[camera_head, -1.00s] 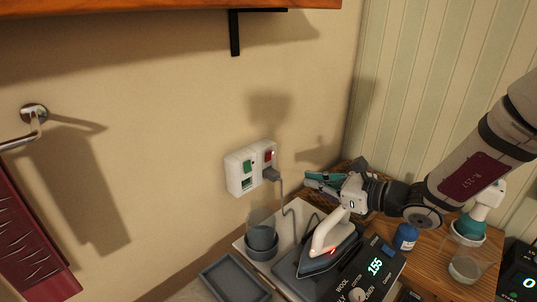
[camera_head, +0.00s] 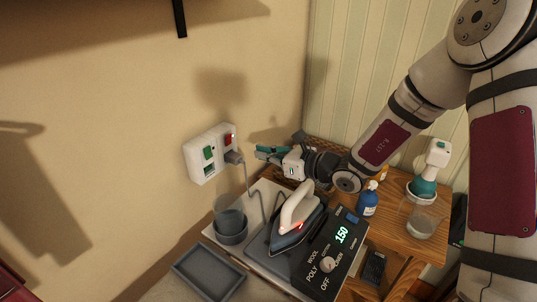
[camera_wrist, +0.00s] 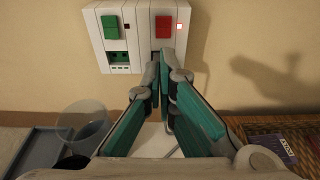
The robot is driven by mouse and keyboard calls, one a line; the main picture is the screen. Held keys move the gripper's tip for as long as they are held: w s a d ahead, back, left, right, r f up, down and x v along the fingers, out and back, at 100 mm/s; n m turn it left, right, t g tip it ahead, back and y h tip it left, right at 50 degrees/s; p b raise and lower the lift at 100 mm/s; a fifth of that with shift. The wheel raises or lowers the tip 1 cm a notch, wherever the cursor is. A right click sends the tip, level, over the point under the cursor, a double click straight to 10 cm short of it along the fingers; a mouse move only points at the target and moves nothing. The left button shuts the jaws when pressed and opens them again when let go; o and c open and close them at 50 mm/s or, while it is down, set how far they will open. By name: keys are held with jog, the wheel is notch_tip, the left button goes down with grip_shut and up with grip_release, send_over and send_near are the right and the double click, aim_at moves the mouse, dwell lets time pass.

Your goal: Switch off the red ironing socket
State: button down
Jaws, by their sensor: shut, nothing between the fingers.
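The white double socket panel (camera_head: 205,155) is on the beige wall. It carries a green rocker switch (camera_head: 208,153) on the left and the red rocker switch (camera_head: 228,139) on the right. In the wrist view the red switch (camera_wrist: 164,26) has a small lit indicator (camera_wrist: 180,26) beside it. A dark plug (camera_head: 234,157) with a cord sits below the red switch. My gripper (camera_head: 262,153) is shut and empty, to the right of the panel and apart from it in the head view. In the wrist view its teal fingers (camera_wrist: 163,75) point at the panel, below the red switch, hiding the plug.
An iron (camera_head: 298,212) with a red light stands on the board beside a control box (camera_head: 330,255) reading 150. A blue bottle (camera_head: 367,200) and a steamer (camera_head: 432,165) stand at right.

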aim_at(228, 142)
jog(key=x, duration=0.5)
jog(key=r+x, duration=0.1)
jog(key=x, duration=0.2)
jog(key=shift+w+a+f, duration=0.1)
jog(key=shift+w+a, duration=0.05)
jog(key=shift+a, duration=0.15)
jog(key=shift+w+a, duration=0.35)
jog(key=shift+a, duration=0.05)
jog(key=shift+w+a+r+p, duration=0.15)
jog(key=shift+a+r+p, duration=0.15)
jog(key=shift+p, duration=0.25)
jog(key=shift+d, duration=0.1)
